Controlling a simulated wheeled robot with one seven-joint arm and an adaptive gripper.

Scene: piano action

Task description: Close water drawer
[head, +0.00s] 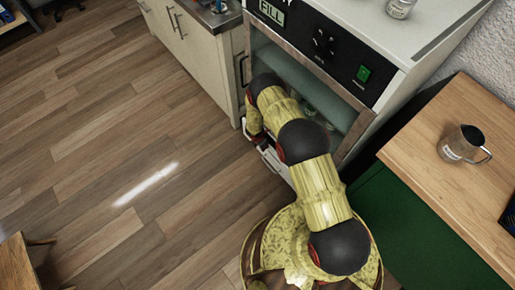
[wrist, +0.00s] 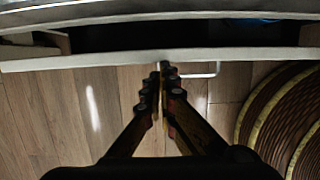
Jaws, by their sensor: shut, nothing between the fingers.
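The water drawer is partly open, low on the white machine (head: 405,62). In the wrist view its pale front panel (wrist: 85,61) runs across the picture, with a dark gap behind it. A pale bar handle (wrist: 205,74) sticks out from the panel. My gripper (wrist: 164,70) is shut and empty, its fingertips at the outer face of the panel, left of the handle. I cannot tell whether they touch it. In the head view my arm hides most of the drawer front (head: 277,168) and the gripper.
A white cabinet (head: 197,48) with a sink stands left of the machine. A wooden-topped green counter (head: 432,155) with a metal pitcher (head: 462,145) stands at right. The wooden floor (head: 110,130) at left is mostly clear. A wooden piece of furniture (head: 17,265) is at lower left.

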